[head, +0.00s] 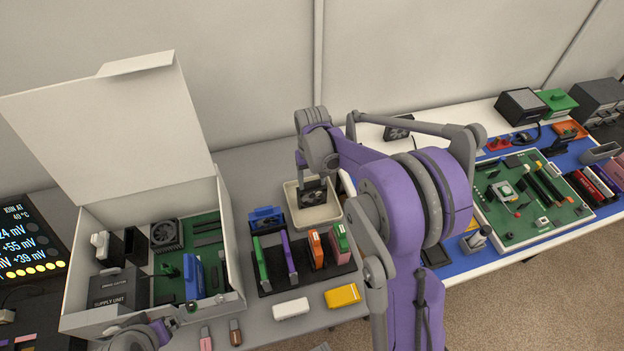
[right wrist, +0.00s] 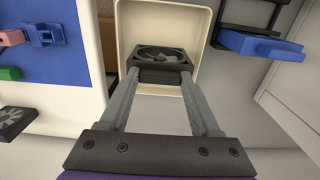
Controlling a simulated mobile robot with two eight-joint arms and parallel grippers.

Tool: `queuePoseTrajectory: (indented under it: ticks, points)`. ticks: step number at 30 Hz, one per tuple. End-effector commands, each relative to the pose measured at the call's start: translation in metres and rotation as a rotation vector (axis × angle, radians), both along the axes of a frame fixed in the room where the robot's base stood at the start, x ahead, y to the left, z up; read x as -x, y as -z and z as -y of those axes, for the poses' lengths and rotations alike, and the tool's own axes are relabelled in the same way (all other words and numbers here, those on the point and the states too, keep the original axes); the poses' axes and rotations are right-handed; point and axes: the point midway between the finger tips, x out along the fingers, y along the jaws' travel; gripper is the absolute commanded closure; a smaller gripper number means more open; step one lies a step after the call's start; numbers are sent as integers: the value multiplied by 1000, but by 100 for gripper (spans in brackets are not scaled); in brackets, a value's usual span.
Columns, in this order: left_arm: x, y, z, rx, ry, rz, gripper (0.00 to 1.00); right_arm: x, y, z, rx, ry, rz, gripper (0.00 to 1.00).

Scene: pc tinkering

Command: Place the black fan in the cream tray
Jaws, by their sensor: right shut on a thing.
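The black fan (head: 314,196) is held in my right gripper (head: 309,180), over the cream tray (head: 330,216) on the grey table. In the right wrist view the fan (right wrist: 160,55) sits between the two fingertips (right wrist: 158,78). The tray's cream walls (right wrist: 125,45) show around and beyond it. I cannot tell whether the fan touches the tray floor. My left arm's end (head: 145,335) shows at the lower left edge in the head view; its fingers are not clear.
An open white box (head: 75,255) with PC parts stands left of the tray. A blue part (head: 266,219) and a black rack (head: 325,268) of upright coloured modules stand close by. Another dark fan (head: 398,128) is by the wall. A green board (head: 530,200) lies at the right.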

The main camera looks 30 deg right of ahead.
Motion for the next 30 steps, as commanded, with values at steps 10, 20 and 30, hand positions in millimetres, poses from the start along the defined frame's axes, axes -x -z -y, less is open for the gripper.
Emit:
queuePoseTrajectory:
  ticks: [10, 20, 30]
  points:
    - [1, 3, 0, 0, 0, -2, 0, 0, 3, 0, 0, 0, 0, 20]
    - [1, 3, 0, 0, 0, -2, 0, 0, 2, 0, 0, 0, 0, 6]
    - [-2, -4, 0, 0, 0, 3, 0, 0, -40, 0, 0, 0, 1, 6]
